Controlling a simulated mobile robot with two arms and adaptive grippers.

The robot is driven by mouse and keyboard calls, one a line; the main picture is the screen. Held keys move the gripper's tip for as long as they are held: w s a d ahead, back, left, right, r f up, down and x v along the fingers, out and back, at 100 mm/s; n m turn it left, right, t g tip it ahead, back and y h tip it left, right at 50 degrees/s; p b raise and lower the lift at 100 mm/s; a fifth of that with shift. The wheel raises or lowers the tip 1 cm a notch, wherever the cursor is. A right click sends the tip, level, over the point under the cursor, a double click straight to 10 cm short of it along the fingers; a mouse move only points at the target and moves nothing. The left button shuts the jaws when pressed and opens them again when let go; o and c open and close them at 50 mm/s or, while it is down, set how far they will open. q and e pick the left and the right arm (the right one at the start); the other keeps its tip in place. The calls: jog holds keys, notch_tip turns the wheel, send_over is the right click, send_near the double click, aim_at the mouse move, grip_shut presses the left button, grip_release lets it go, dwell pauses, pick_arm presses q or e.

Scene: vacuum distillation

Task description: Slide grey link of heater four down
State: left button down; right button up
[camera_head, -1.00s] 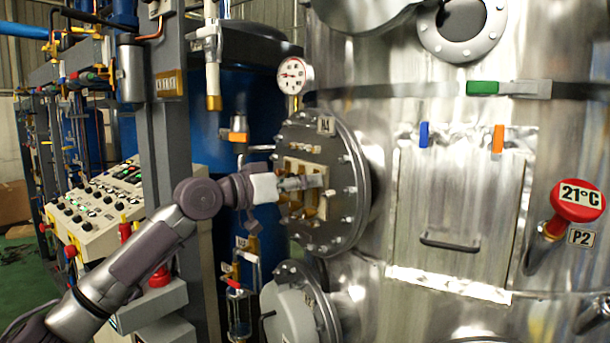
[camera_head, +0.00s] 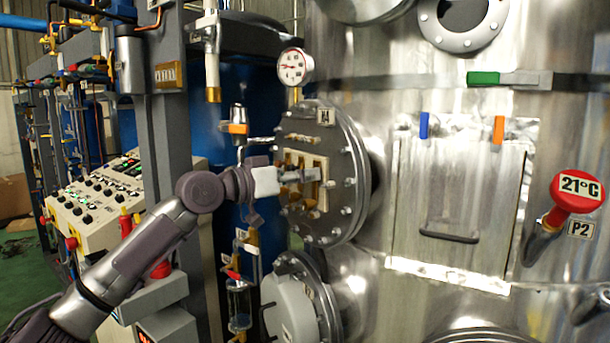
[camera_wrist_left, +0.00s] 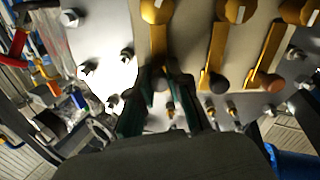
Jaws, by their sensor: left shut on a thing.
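Heater four is the round bolted flange (camera_head: 345,210) on the left side of the steel vessel, with a small label plate (camera_head: 325,117) near its top. Several brass links sit on a pale plate in its middle. My left gripper (camera_head: 312,175) reaches it from the left. In the left wrist view, the dark green fingers (camera_wrist_left: 158,95) are shut on the leftmost brass link (camera_wrist_left: 154,50), around its handle end. My right gripper is out of view.
A dial gauge (camera_head: 294,67) stands above the flange. A second flange with a white cover (camera_head: 290,308) is just below. Pipes and an orange-handled valve (camera_head: 236,128) stand close to my left wrist. A control panel (camera_head: 95,205) is at the left.

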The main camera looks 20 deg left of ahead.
pick_arm(q)
notch_tip(320, 180, down, 3)
jog(key=shift+r+b, duration=0.2)
jog(key=shift+b, duration=0.25)
jog(key=c, duration=1.1)
grip_release()
jog(key=shift+s+a+r, duration=0.1)
jog(key=v, duration=1.1)
jog(key=shift+s+a, duration=0.25)
jog(key=shift+s, duration=0.05)
